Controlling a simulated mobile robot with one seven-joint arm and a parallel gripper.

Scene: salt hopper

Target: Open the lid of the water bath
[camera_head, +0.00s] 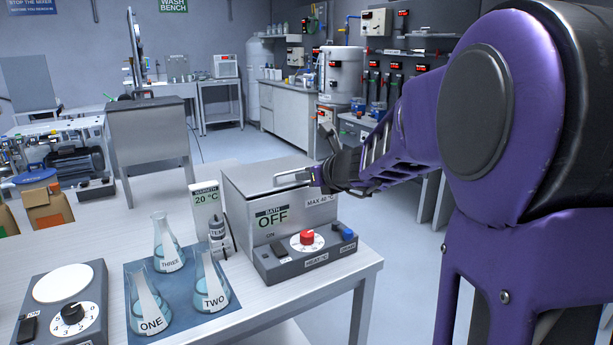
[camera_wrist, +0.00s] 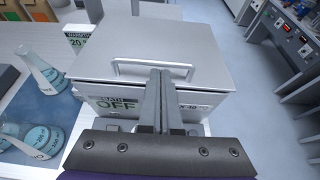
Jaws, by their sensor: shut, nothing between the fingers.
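The water bath (camera_head: 243,212) is a grey metal box on the white table, marked "BATH OFF" and "MAX 40 °C". Its flat lid (camera_wrist: 206,46) lies closed on top, with a metal bar handle (camera_wrist: 150,64) near the front edge. The handle also shows in the head view (camera_head: 292,178). My gripper (camera_wrist: 160,75) is shut and empty. Its fingertips are at the front edge of the lid, close to the handle; I cannot tell whether they touch it. In the head view, my gripper (camera_head: 318,176) comes in from the right.
A control panel with a red knob (camera_head: 307,237) is in front of the bath. Flasks ONE (camera_head: 150,305), TWO (camera_head: 212,288) and THREE (camera_head: 167,245) stand on a blue mat to the left. A "20 °C" sign (camera_head: 205,203) stands beside the bath. Open floor lies to the right.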

